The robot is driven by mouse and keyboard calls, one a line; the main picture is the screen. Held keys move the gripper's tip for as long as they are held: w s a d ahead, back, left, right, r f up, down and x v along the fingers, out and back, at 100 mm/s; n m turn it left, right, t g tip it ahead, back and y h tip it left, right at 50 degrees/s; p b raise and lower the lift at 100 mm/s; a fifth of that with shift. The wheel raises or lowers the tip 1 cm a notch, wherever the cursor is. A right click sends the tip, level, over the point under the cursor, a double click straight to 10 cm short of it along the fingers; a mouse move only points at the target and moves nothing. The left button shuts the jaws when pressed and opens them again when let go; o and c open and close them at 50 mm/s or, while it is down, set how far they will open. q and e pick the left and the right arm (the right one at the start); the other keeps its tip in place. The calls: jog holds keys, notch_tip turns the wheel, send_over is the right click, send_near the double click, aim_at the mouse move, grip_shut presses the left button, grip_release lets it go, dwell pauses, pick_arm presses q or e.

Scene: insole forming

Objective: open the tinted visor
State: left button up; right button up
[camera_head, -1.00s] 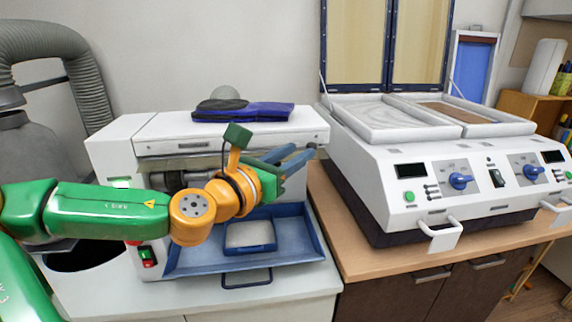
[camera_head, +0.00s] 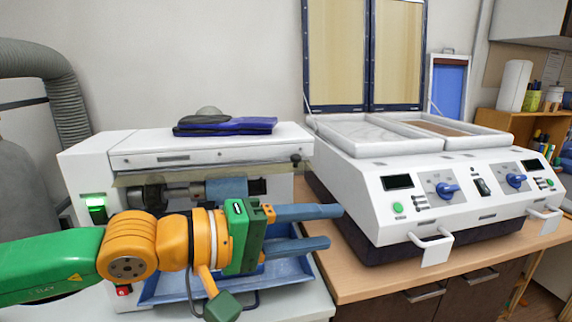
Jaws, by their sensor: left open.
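The tinted visor (camera_head: 135,180) looks like a thin, see-through brownish strip along the front of the white machine on the left, below its front panel (camera_head: 210,158). A small dark knob (camera_head: 296,158) sits at the panel's right end. Behind and below the visor are dark rollers and a blue-grey drum (camera_head: 227,189). My left gripper (camera_head: 333,227) is open and empty, in front of the machine and lower than the visor, with its two blue-grey fingers pointing right. It hides much of the tray and the lower opening. My right gripper is out of view.
A blue tray (camera_head: 150,290) sits below the machine's opening. Blue and black insoles (camera_head: 225,126) lie on top of the machine. A white press (camera_head: 440,175) with open lids and protruding handles stands to the right on a wooden counter (camera_head: 365,284).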

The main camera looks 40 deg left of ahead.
pick_arm(q)
jog(key=w+a+f+m+y, duration=0.1)
jog(key=a+m+y, duration=0.15)
jog(key=m, duration=0.25)
jog(key=m+t+y, duration=0.4)
jog(key=y, duration=0.3)
send_near(293, 158)
jog(key=shift+w, duration=1)
jog(key=w+p, duration=0.1)
jog(key=w, duration=0.1)
jog(key=w+p, duration=0.1)
jog(key=w, duration=0.1)
jog(key=w+p, duration=0.1)
jog(key=w, duration=0.1)
jog(key=shift+a+r, duration=0.1)
jog(key=shift+a, duration=0.2)
jog(key=shift+w, duration=0.35)
jog(key=shift+s, duration=0.1)
jog(key=shift+c, duration=0.4)
grip_shut()
